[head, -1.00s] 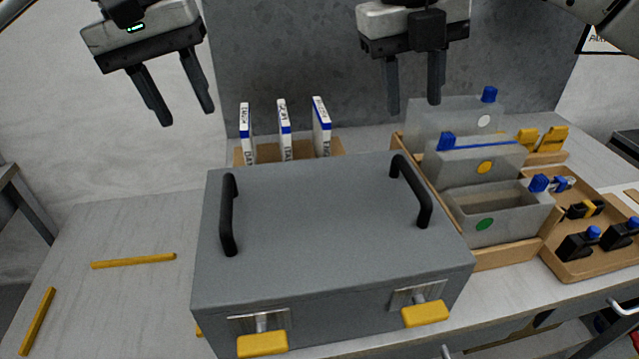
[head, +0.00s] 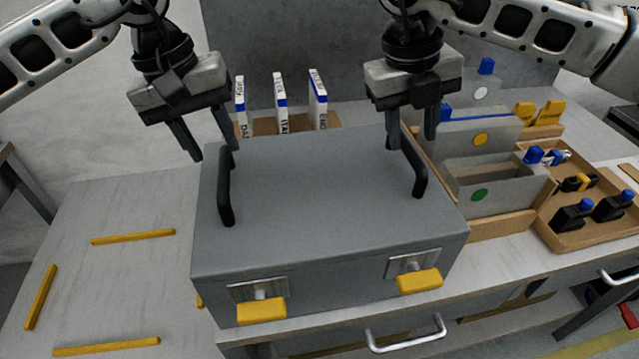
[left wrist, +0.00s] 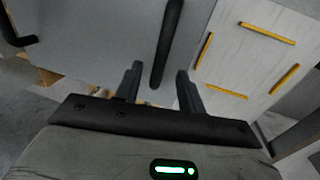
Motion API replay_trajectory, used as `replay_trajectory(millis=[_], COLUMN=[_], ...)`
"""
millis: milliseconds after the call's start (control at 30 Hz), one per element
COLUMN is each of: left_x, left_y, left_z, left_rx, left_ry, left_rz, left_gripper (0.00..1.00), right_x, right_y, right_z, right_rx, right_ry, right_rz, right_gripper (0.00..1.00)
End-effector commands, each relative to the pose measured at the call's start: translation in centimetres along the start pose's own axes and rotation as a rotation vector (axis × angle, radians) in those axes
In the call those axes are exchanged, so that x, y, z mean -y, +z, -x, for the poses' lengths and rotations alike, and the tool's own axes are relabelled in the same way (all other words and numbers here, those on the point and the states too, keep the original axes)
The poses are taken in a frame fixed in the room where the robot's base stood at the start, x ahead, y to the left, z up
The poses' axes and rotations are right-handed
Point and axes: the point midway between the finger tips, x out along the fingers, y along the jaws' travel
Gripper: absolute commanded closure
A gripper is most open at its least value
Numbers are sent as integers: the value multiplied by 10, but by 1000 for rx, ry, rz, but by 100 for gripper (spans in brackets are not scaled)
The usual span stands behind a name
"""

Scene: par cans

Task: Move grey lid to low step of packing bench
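The grey lid (head: 320,200) tops a grey box on the packing bench, with two black handles and two yellow latches at its front. My left gripper (head: 214,156) is open, just above and behind the left handle (head: 225,190). In the left wrist view that handle (left wrist: 172,38) lies ahead, between the line of my two spread fingers (left wrist: 158,82). My right gripper (head: 411,142) is open above the far end of the right handle (head: 418,172); its fingers partly cover that handle. Neither gripper visibly holds anything. I cannot make out the low step for certain.
Yellow strips (head: 133,237) mark a clear area on the bench at left. White binders (head: 281,104) stand behind the box. Grey bins (head: 490,185) and a wooden tray (head: 560,240) with black and blue parts stand at right. A drawer handle (head: 405,338) juts out in front.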

Motion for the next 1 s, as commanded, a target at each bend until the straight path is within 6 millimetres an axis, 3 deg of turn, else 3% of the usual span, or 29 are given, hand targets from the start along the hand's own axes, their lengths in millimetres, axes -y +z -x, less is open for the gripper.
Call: replay_trajectory(millis=[100,300,733,900,1000], left_x=[0,0,0,0,0], left_y=[1,0,0,0,0], left_z=[-22,-46,-53,-53,-53], left_rx=[4,2,0,0,0], left_ry=[-1,0,-1,-1,-1], left_rz=[0,-1,-1,0,0], left_gripper=[60,60,60,100,100], right_x=[0,0,0,0,0], right_y=[0,0,0,0,0], right_z=[-22,-46,-53,-53,-53], right_rx=[-2,-1,1,0,1], right_ry=[-1,0,0,0,0], right_rz=[0,-1,0,0,0], right_gripper=[61,61,61,100,100])
